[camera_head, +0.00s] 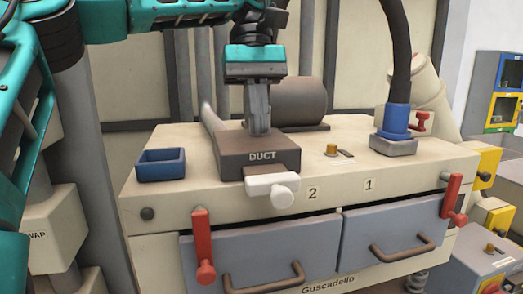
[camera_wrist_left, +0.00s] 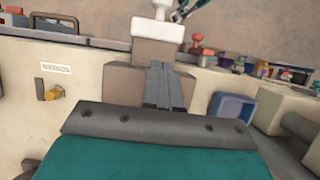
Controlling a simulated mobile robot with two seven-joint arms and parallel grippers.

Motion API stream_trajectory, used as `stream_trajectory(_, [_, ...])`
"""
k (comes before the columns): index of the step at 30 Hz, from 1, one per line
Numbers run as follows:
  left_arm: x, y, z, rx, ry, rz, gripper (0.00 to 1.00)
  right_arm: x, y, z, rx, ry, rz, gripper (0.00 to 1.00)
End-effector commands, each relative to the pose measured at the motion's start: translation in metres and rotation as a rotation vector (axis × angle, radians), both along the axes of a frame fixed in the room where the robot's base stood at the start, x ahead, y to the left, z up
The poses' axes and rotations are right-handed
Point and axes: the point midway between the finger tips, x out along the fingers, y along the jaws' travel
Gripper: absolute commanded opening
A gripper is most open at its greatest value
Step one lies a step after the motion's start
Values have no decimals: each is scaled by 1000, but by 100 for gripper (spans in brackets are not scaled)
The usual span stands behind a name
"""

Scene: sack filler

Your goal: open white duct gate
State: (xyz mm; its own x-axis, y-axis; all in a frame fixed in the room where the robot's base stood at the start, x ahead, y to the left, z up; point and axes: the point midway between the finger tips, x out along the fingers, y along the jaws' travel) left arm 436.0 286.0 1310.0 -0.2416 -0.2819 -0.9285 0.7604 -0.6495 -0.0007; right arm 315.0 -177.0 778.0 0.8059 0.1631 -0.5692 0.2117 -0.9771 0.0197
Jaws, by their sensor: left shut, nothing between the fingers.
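The white duct gate handle (camera_head: 272,187) sticks out from the front of the brown box marked DUCT (camera_head: 232,163) on the machine top. The handle also shows at the top of the left wrist view (camera_wrist_left: 158,30). My left gripper (camera_head: 259,132) points down over the DUCT box, behind the white handle. Its fingers are shut with nothing between them. The fingertips look close to the box top, but I cannot tell if they touch it. In the left wrist view the fingers (camera_wrist_left: 157,66) reach toward the box, apart from the handle. My right gripper is not seen.
A blue tray (camera_head: 160,172) stands left of the DUCT box. A dark cylinder (camera_head: 299,100) lies behind it. A blue-collared hose (camera_head: 396,118) stands at the right. Two drawers (camera_head: 265,250) (camera_head: 395,228) with red levers are below. Free room lies in front of the handle.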

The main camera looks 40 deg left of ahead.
Motion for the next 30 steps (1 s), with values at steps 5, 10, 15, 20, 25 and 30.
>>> stream_trajectory(5, [-8, -8, -26, -2, 2, -2, 0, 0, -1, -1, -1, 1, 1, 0])
stream_trajectory(10, [-12, -13, -45, -1, 1, 0, 0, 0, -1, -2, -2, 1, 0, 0])
stream_trajectory(15, [-14, -16, -52, -1, 0, 0, 0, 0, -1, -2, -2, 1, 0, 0])
stream_trajectory(20, [-14, -16, -53, -1, 0, 0, 0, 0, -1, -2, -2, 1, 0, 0])
stream_trajectory(25, [-14, -16, -53, -1, 0, 0, 0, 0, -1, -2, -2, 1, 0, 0])
stream_trajectory(30, [-31, -22, -54, -5, -2, -1, 0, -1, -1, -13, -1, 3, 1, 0])
